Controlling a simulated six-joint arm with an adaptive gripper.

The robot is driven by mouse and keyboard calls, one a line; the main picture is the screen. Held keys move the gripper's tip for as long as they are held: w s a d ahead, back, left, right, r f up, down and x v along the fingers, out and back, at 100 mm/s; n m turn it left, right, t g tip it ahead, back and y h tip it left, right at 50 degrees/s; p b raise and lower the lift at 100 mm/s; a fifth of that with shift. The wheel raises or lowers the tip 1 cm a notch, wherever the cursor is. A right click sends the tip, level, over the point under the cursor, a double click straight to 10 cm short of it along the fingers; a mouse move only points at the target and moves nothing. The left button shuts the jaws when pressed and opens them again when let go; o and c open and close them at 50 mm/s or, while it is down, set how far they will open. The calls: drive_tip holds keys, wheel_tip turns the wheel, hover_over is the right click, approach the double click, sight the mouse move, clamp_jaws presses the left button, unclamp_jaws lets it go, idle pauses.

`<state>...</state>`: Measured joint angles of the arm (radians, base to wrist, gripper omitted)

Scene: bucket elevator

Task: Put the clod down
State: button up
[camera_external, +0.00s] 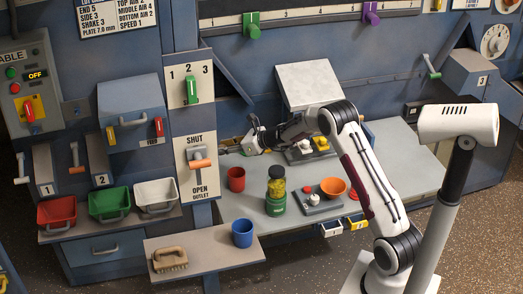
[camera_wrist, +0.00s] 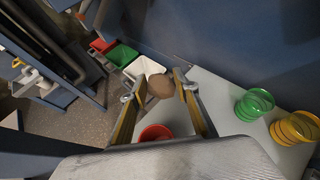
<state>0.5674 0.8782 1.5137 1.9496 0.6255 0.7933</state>
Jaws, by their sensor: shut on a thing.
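A brown, rounded clod (camera_wrist: 161,87) sits between the fingertips of my gripper (camera_wrist: 159,91) in the wrist view. The gripper is shut on it and holds it above the grey bench. In the external view my gripper (camera_external: 236,147) is beside the outlet panel, above and near the red cup (camera_external: 236,179). The clod is too small or hidden to make out there. The red cup also shows below the clod in the wrist view (camera_wrist: 155,132), apart from it.
Red (camera_external: 57,213), green (camera_external: 109,204) and white (camera_external: 155,196) bins stand on a left shelf. A blue cup (camera_external: 242,233) and a brush (camera_external: 170,260) are on the lower front shelf.

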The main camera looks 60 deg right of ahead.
drive_tip(key=s+a+r+n+y, duration=0.1)
drive_tip(key=s+a+r, duration=0.2)
drive_tip(key=s+a, duration=0.8)
drive_tip(key=s+a+r+n+y, duration=0.1)
drive_tip(key=s+a+r, duration=0.3)
drive_tip(key=s+a, duration=0.7)
drive_tip(key=shift+s+a+n+g+y, duration=0.2)
drive_tip(key=shift+s+n+g+y, duration=0.1)
drive_tip(key=shift+s, duration=0.15)
drive_tip(key=shift+r, duration=0.1)
drive_tip(key=shift+a, duration=3.5)
drive_tip(key=shift+w+d, duration=0.1)
